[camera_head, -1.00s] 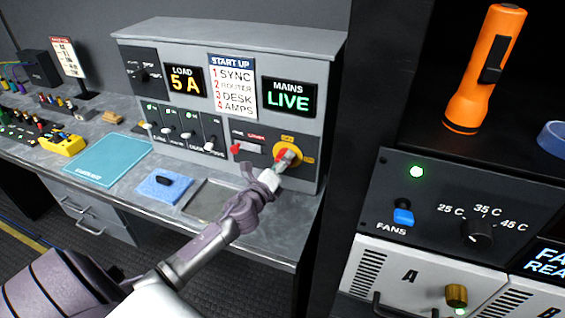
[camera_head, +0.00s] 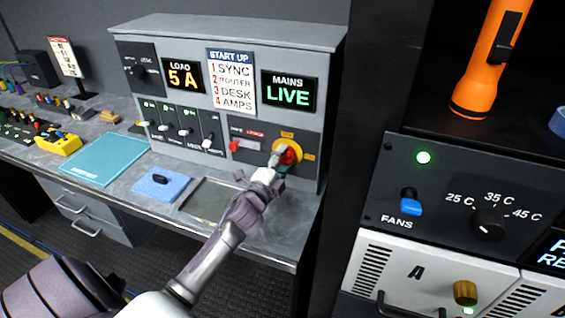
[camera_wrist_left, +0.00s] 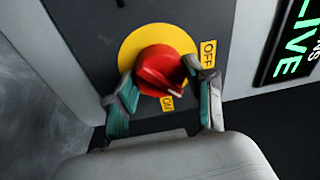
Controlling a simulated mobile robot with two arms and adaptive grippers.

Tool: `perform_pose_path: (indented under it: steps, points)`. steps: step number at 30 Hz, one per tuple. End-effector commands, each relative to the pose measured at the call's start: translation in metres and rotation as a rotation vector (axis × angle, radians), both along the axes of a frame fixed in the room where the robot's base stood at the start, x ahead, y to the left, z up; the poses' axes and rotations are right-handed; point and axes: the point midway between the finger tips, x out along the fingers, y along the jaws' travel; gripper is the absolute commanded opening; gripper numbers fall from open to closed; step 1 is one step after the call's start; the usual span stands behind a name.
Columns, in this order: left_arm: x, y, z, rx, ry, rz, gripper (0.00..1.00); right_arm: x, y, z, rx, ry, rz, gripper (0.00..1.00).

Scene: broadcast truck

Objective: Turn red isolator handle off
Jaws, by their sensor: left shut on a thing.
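The red isolator handle (camera_wrist_left: 158,72) is a round knob with a raised grip on a yellow disc (camera_wrist_left: 130,48). OFF and ON labels sit beside the disc in the left wrist view. The handle also shows in the head view (camera_head: 292,154), low on the grey panel's right side, partly hidden by my gripper. My left gripper (camera_head: 278,158) is at the handle, its teal-padded fingers (camera_wrist_left: 160,92) on either side of the red knob, shut on it. The handle's pointer is turned toward the lower right, near the ON label. The mains display (camera_head: 288,93) reads LIVE. My right gripper is not in view.
The desk holds a blue pad (camera_head: 161,185) and a teal mat (camera_head: 105,158). A rack with a fans switch (camera_head: 410,203) stands at right.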

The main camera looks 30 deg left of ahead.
Motion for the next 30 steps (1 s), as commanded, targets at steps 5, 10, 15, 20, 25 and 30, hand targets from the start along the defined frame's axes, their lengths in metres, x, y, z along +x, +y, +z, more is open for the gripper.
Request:
perform_pose_path:
  steps: [5, 10, 15, 20, 25, 30]
  points:
    - [-0.0001, -0.0003, -0.0024, -0.167, -0.037, 0.002, 0.19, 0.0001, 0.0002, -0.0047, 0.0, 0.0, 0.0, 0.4]
    - [0.0, -0.0005, -0.0021, -0.324, -0.075, 0.002, 0.19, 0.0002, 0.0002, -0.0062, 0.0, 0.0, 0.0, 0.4]
    - [0.0001, -0.001, -0.0018, -0.478, -0.112, 0.003, 0.19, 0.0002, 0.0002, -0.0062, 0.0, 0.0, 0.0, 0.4]
    - [0.0002, -0.0016, -0.0018, -0.609, -0.143, 0.002, 0.19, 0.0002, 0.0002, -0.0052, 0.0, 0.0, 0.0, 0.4]
    - [0.0001, -0.0016, -0.0019, -0.722, -0.17, 0.002, 0.19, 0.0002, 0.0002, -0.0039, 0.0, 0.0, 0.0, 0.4]
    - [0.0002, -0.0019, -0.002, -0.802, -0.188, 0.003, 0.19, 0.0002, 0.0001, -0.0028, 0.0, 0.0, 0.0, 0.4]
